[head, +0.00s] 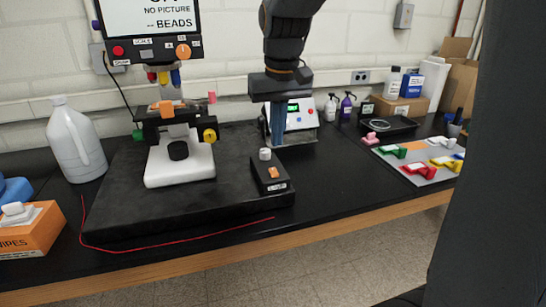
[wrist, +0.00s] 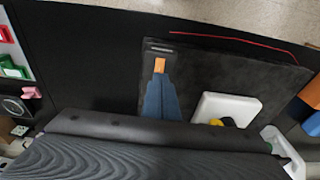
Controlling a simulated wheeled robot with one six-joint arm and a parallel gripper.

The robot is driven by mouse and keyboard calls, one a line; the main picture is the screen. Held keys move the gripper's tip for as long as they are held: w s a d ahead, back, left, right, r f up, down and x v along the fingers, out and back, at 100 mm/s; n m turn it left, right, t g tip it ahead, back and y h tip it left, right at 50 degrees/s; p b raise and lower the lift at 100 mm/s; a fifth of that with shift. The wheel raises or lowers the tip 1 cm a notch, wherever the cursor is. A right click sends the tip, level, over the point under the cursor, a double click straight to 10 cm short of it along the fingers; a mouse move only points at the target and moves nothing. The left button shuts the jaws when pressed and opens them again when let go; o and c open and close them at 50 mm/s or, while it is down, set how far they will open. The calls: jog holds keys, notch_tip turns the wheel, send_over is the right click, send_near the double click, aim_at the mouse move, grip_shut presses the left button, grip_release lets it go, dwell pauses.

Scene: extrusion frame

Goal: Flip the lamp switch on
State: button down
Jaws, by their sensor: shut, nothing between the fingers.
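The lamp switch is a small black box (head: 270,174) with an orange rocker (head: 272,172) and a pale knob (head: 265,154) on top. It sits on the front right part of the black base slab. In the wrist view the orange rocker (wrist: 160,65) shows just beyond my fingertips. My gripper (head: 277,142) points down with its blue fingers shut and empty, above and behind the box in the head view. The fingers (wrist: 159,80) hide part of the box in the wrist view. I cannot tell whether they touch it.
A microscope-like device with a white stage (head: 180,166) stands left of the box. A control unit with a green display (head: 300,115) stands behind my fingers. A red cord (head: 180,241) lies along the bench front. A grey mat (head: 425,165) with coloured parts lies right; bare bench lies between.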

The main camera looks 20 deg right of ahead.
jog(key=r, duration=0.1)
jog(key=w+r, duration=0.1)
jog(key=r, duration=0.3)
jog(key=shift+w, duration=0.4)
jog(key=p, duration=0.4)
send_over(272, 169)
jog(key=f, duration=1.2)
jog(key=shift+s+f, duration=0.2)
jog(key=shift+s, duration=0.05)
jog(key=shift+w+f, duration=0.15)
jog(key=shift+f, duration=0.6)
jog(key=shift+f, duration=0.25)
